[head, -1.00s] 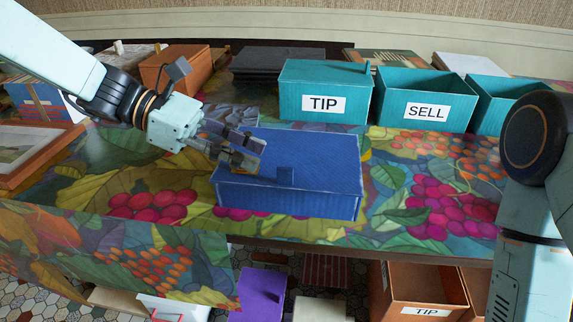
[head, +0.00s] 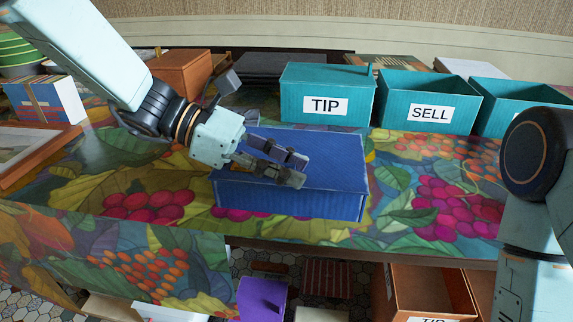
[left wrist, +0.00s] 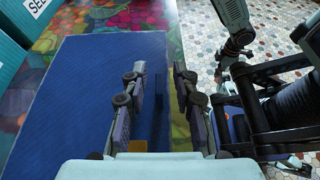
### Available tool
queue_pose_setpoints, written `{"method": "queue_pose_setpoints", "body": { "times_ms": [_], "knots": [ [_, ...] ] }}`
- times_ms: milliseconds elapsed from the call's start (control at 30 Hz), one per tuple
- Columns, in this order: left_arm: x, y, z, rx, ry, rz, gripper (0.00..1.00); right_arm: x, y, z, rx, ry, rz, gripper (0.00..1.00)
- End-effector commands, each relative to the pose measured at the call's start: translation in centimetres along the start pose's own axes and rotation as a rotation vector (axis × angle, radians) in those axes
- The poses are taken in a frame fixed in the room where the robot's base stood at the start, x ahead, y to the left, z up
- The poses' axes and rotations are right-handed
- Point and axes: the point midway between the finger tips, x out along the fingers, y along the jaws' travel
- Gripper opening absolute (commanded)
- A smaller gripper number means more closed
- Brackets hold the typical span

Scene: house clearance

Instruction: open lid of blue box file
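The blue box file (head: 335,165) lies flat on the patterned cloth with its lid shut. It also fills much of the left wrist view (left wrist: 85,95). My left gripper (head: 298,170) is over the front part of the lid and hides the front tab in the head view. In the left wrist view my left gripper (left wrist: 159,72) is open, one finger over the lid and the other beyond the front edge. A dark blue tab (left wrist: 160,115) shows between the fingers, apart from them as far as I can tell.
Teal bins marked TIP (head: 325,80) and SELL (head: 428,90) stand behind the box file, with another teal bin (head: 515,105) beside them. A stack of books (head: 45,100) and a frame (head: 30,155) are at left. The cloth right of the box is clear.

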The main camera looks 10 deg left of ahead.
Motion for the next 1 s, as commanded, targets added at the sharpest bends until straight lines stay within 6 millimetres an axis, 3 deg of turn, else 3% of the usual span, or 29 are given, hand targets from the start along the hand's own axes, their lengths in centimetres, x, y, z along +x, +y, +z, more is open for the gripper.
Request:
{"method": "queue_pose_setpoints", "body": {
  "times_ms": [300,1000],
  "knots": [
    [-0.02,-0.01,-0.01,0.0,0.0,0.0,0.0,0.0,0.0,-0.01,0.0,0.0,0.0,0.0],
    [-0.05,-0.01,0.03,-0.001,0.0,0.0,0.0,-0.07,0.0,-0.01,0.0,0.0,0.0,0.0]
  ]
}}
